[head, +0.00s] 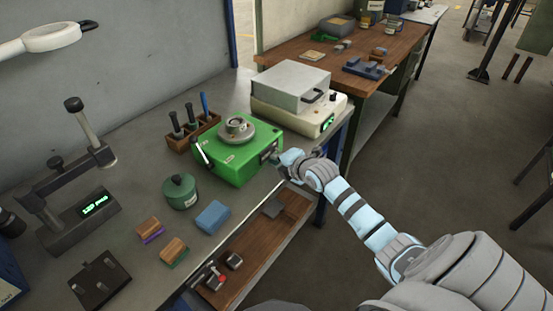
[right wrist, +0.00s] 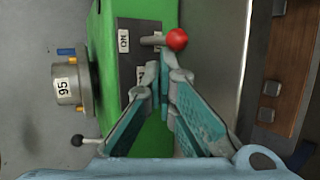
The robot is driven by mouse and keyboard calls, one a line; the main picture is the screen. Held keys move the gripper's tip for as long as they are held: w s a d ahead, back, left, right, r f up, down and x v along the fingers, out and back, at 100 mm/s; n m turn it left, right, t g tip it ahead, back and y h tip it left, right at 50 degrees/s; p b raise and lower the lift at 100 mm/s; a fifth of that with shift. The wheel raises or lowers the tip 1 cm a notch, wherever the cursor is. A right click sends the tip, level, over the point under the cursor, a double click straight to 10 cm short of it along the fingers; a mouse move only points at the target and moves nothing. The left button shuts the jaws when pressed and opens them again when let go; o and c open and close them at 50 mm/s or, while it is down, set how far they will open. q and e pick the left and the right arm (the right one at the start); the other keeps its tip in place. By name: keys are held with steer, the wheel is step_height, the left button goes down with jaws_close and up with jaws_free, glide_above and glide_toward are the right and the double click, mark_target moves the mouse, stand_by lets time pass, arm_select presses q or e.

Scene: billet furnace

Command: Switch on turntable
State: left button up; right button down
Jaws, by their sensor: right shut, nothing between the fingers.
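The turntable (head: 236,150) is a green box with a round metal plate on top, standing at the bench's right edge. In the right wrist view its green body (right wrist: 105,50) carries a dark switch panel with an "ON" label (right wrist: 124,40). A metal toggle lever with a red ball tip (right wrist: 177,39) sticks out beside that label. My right gripper (head: 284,158) is at the turntable's right front side, shut and empty. In the right wrist view its fingertips (right wrist: 167,68) are right by the red ball; I cannot tell whether they touch it. My left gripper is not in view.
A cream device with a grey box (head: 290,85) stands behind the turntable. A tool block (head: 194,133), a green round pot (head: 180,191) and a blue block (head: 212,217) are close by. An open wooden drawer or shelf (head: 260,240) lies below the bench edge.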

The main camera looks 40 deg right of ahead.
stand_by(0.7)
steer(key=shift+r+p, duration=0.85)
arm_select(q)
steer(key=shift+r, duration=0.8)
